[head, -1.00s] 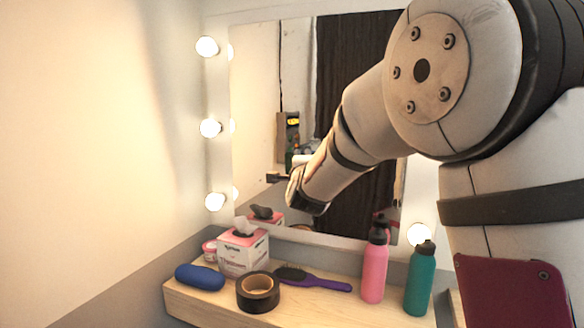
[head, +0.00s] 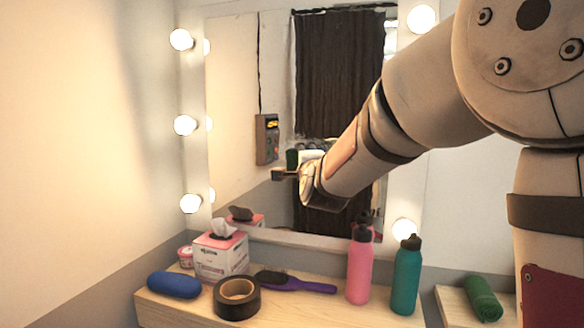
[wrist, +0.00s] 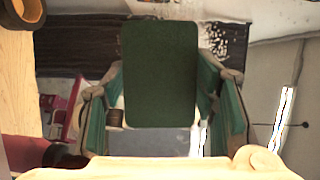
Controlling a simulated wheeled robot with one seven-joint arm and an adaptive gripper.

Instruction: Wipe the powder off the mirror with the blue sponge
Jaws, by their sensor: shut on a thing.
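The mirror (head: 235,90) stands upright on the wall behind the shelf. My gripper (wrist: 160,78) is shut on a flat block, taken to be the sponge (wrist: 160,60); the face seen in the wrist view is dark green, and no clear blue shows. Its fingers lie on both sides of the block. In the head view my gripper (head: 300,182) is in front of the mirror's lower middle; whether the sponge touches the glass cannot be told. A patch of white specks, which looks like powder (wrist: 230,40), shows right of the sponge in the wrist view.
The shelf (head: 190,314) below holds a blue rounded case (head: 174,285), tissue box (head: 220,256), black tape roll (head: 237,300), purple brush (head: 300,285), pink bottle (head: 359,272) and teal bottle (head: 406,282). Lit bulbs (head: 185,125) flank the mirror. A green roll (head: 483,298) lies right.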

